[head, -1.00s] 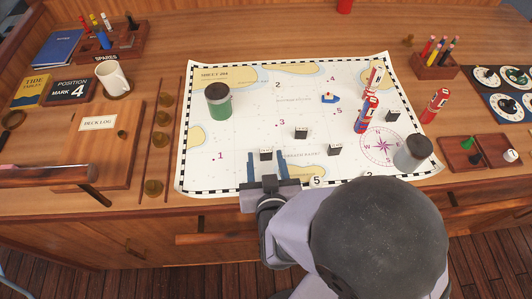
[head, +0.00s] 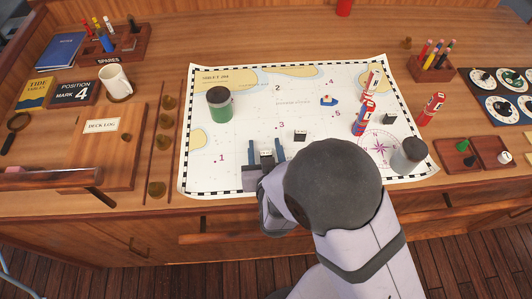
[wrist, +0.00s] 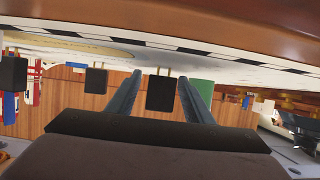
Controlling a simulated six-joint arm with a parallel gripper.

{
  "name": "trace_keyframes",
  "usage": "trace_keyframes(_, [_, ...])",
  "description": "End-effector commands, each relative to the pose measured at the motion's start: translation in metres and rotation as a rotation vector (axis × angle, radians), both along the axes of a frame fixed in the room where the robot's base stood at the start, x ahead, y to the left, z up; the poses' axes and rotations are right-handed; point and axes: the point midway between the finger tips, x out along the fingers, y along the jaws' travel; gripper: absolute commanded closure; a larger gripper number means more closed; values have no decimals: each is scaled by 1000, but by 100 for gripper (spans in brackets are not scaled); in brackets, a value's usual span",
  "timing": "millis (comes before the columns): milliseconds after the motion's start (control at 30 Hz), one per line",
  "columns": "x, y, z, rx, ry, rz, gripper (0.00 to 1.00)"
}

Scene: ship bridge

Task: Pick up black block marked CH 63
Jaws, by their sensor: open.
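Several small black blocks with white labels stand on the chart; the labels are too small to read, so I cannot tell which is CH 63. One black block (head: 266,155) stands between the fingers of my gripper (head: 266,147), near the chart's front edge. It also shows in the wrist view (wrist: 161,93), between the two blue-grey fingers with gaps at both sides. My gripper is open and low over the chart. Another black block (head: 300,135) stands behind and right of it, and one (head: 390,119) farther right. My arm hides part of the chart's front right.
The chart (head: 235,175) covers the middle of the desk. The chart between green jar and gripper is clear.

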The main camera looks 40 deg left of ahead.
Motion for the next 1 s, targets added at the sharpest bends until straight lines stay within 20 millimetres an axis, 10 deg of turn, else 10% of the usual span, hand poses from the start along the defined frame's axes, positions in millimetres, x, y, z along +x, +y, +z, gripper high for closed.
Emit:
trace_keyframes(333, [3, 2, -2, 0, 0, 0, 55])
trace_keyframes(500, [3, 3, -2, 0, 0, 0, 96])
trace_keyframes(1000, [3, 3, 3, 3, 0, -1, 97])
